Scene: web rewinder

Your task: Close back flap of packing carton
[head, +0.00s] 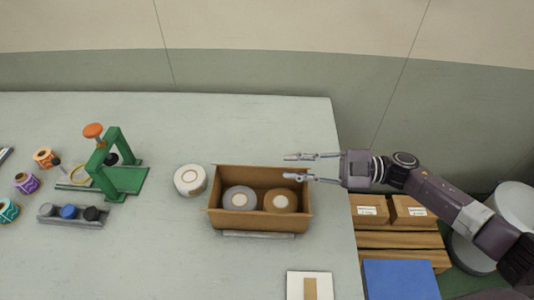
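The brown packing carton (226,222) stands open on the table and holds a grey-white roll (240,199) and a brown roll (281,201). Its tall back panel (250,177) stands up along the far side; I cannot tell where the wall ends and the back flap begins. My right gripper (287,167) comes in from the right at the carton's back right corner. Its two fingers are spread apart with nothing clearly between them. The lower fingertip overlaps the panel's right end in the picture; contact cannot be told. My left gripper is not in view.
A white roll (190,180) sits left of the carton. Further left are a green press (123,180) with an orange knob, a grey tray (72,215) and colourful spools (26,183). A white card (310,285) lies at the front. Cartons (368,209) stand beyond the table's right edge.

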